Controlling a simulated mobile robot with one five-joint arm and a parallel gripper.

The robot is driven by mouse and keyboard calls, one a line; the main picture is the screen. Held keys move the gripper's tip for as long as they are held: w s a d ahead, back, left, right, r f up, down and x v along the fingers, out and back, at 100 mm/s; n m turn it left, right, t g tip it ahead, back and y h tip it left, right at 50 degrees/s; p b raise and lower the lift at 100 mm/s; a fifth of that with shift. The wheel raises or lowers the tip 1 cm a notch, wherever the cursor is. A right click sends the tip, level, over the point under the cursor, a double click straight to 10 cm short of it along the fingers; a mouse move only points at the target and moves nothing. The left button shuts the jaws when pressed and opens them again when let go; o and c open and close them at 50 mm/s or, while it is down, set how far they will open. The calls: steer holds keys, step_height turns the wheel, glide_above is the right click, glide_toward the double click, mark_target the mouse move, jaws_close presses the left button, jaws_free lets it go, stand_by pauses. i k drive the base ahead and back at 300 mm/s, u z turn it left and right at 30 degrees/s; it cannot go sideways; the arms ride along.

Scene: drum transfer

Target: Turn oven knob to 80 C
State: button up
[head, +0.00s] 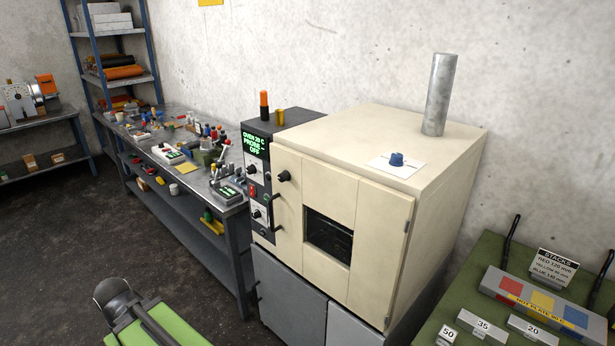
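The cream oven (385,200) stands against the wall, right of centre, with its door shut. On its left is a dark control panel (262,235) with a green-lit display (254,144); it seems to read OVEN 20 C, with PROBE and OFF below. An upper dark knob (252,169) and a lower dark knob (257,214) sit on pale dials, with a red button (252,192) between them. I cannot tell which knob sets temperature, and their pointers are too small to read. No gripper fingers can be made out, and nothing touches the knobs.
A black knob (284,176) and bar handle (275,213) stick out from the door's left edge. A cluttered workbench (236,207) runs left of the oven. A green table (440,305) with labelled blocks stands at right.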

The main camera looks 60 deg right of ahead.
mark_target(251, 170)
steer(key=z, duration=1.55)
steer(key=k, duration=1.35)
steer(key=u, duration=0.4)
steer(key=i, duration=1.85)
steer(key=z, duration=0.45)
